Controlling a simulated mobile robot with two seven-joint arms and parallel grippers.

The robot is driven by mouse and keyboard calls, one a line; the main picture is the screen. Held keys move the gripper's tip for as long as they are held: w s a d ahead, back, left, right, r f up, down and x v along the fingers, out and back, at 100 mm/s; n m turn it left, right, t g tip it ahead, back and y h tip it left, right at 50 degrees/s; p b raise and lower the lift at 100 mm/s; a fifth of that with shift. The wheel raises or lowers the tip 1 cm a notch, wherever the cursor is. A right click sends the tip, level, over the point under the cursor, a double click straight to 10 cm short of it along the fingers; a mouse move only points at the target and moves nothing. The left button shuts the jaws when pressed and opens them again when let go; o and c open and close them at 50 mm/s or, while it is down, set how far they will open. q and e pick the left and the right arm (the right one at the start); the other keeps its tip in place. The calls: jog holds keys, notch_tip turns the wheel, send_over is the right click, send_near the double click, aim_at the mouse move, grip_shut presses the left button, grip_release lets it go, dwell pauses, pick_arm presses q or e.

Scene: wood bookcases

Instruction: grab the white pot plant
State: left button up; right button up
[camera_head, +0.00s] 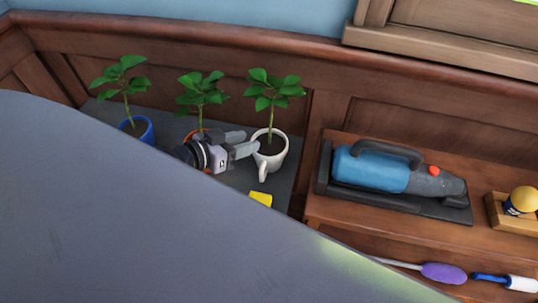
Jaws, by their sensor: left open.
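The white pot plant (270,157) stands upright on a dark grey shelf top, with a green leafy stem and a mug-like handle on its front left side. My left gripper (246,142) is just left of the white pot, its two fingers apart and pointing right toward the pot's rim. Nothing shows between the fingers. I cannot tell whether a fingertip touches the pot. My right gripper is not in view.
A blue pot plant (145,131) and an orange pot plant (203,95), its pot mostly hidden by my gripper, stand left. A yellow item (260,199) lies in front. A blue handheld vacuum (375,169) sits right. A large grey shape hides the lower left.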

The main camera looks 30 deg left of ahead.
aim_at(269, 137)
pick_arm(q)
jog(key=shift+f+b+x, duration=0.1)
jog(key=shift+b+x, duration=0.15)
jog(key=shift+x, duration=1.55)
jog(key=shift+f+b+x, duration=0.15)
jog(key=shift+b+x, duration=0.05)
jog(key=shift+x, duration=1.55)
jog(key=shift+s, duration=0.1)
grip_shut()
jog(key=shift+r, duration=0.15)
